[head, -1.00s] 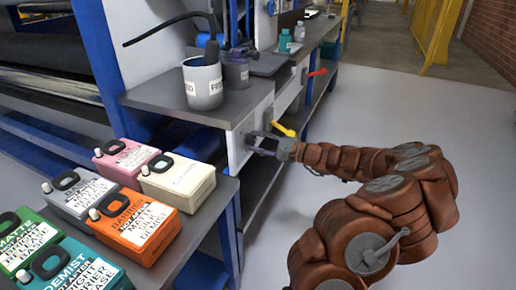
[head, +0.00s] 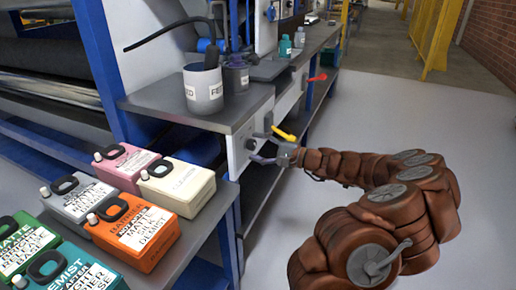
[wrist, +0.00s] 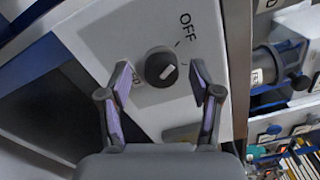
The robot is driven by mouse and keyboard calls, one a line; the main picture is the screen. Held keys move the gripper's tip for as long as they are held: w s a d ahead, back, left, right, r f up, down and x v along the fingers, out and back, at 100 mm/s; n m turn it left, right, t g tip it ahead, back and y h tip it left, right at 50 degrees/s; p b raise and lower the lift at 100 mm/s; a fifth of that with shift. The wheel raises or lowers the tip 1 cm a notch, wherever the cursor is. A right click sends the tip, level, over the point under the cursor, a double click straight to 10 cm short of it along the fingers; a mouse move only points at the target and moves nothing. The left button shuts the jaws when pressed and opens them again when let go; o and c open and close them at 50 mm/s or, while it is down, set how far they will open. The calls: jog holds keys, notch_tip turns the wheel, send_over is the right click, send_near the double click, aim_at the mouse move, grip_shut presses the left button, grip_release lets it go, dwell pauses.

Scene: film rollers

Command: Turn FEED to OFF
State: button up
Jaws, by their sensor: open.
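The FEED knob (wrist: 160,67) is a round black dial with a white pointer mark on a white panel (wrist: 205,100). My gripper (wrist: 160,64) is open, with one finger on each side of the knob and a gap on both sides. In the head view my gripper (head: 268,148) is at the panel (head: 241,150) on the bench end.
A yellow lever (head: 284,133) sticks out just above my gripper, and a red lever (head: 317,77) is farther back. A labelled mug (head: 203,90) stands on the bench above the panel. Several labelled containers, including an orange one (head: 135,233), stand front left. The floor at right is clear.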

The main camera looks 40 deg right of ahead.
jog(key=shift+d, duration=0.1)
jog(key=v, duration=1.1)
jog(key=shift+s+d, duration=0.2)
jog(key=shift+s, duration=0.2)
